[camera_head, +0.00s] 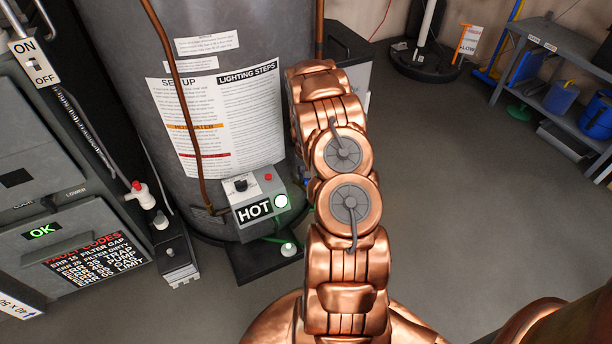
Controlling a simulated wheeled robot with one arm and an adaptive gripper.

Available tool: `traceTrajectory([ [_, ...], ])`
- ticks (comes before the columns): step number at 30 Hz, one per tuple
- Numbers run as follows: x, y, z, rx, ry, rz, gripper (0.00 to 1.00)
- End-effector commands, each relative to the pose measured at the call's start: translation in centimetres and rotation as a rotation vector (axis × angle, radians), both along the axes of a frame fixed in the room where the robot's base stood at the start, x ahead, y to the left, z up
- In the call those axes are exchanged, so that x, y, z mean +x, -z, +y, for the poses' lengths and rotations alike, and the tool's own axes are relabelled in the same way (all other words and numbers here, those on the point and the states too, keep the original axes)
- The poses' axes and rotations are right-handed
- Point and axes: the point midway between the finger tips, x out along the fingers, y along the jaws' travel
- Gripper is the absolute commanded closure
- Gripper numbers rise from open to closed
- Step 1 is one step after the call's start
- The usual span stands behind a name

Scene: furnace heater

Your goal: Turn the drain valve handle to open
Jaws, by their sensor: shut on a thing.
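The grey water heater tank (255,60) stands at the centre left with printed sheets on its front. Low on it is a control box (258,203) marked HOT with a lit green light. Below the box, a small white round fitting (289,249) with thin green tubing sits by the tank's foot. A red and white valve-like fitting (139,190) stands left of the tank. I cannot tell which part is the drain valve handle; it may be behind my arm. My copper arm rises through the middle, and my gripper is hidden behind it.
A furnace cabinet (35,165) with an ON/OFF switch and a lit OK display stands at the left. Copper pipes run down the tank. A metal shelf (560,50) with blue containers stands at the far right. The grey floor (455,170) on the right is clear.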

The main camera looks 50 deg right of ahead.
Motion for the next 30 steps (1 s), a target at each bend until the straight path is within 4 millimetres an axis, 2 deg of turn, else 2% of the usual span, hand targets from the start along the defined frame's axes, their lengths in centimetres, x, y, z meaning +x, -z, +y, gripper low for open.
traceTrajectory([
  [5,0.00,-0.16,0.03,0.000,-0.054,0.000,1.00],
  [18,0.01,-0.20,0.03,0.001,-0.363,0.000,1.00],
  [30,-0.02,-0.06,-0.02,0.000,-0.403,0.000,1.00],
])
